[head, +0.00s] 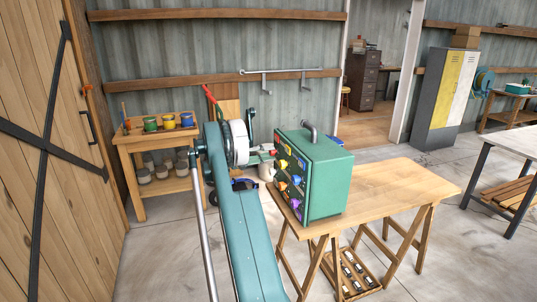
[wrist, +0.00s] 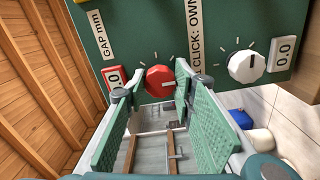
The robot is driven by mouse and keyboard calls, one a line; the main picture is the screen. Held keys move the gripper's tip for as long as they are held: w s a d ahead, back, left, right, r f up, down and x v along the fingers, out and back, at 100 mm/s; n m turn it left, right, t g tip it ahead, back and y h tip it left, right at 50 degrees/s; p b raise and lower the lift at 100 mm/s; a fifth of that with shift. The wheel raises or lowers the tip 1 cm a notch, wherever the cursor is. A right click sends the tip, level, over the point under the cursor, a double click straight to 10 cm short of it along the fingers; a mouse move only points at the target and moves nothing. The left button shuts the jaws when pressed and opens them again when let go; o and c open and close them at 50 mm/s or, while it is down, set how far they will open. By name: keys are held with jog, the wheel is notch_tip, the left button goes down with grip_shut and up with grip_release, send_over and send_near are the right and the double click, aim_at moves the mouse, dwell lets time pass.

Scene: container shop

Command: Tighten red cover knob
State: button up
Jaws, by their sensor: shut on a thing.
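The red cover knob (wrist: 160,78) is a faceted red knob with a pale mark, on the green panel (wrist: 150,35) of a machine box. In the wrist view my gripper (wrist: 151,90) has its two green ribbed fingers on either side of the knob, shut on it. The far side of the knob is hidden. In the head view the green box (head: 328,178) stands on a wooden table, with several coloured knobs on its left face. My arm reaches towards that face; the red knob cannot be made out there.
A white knob (wrist: 246,66) and a "0.0" readout (wrist: 283,53) sit right of my gripper on the panel. A red-framed readout (wrist: 114,77) is close on the left. The wooden table (head: 395,185) is clear right of the box. A bench with coloured pots (head: 150,125) stands behind left.

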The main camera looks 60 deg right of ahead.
jog(key=o, duration=0.9)
jog(key=shift+w+a, duration=0.1)
jog(key=shift+v, duration=5.9)
jog(key=shift+r, duration=0.1)
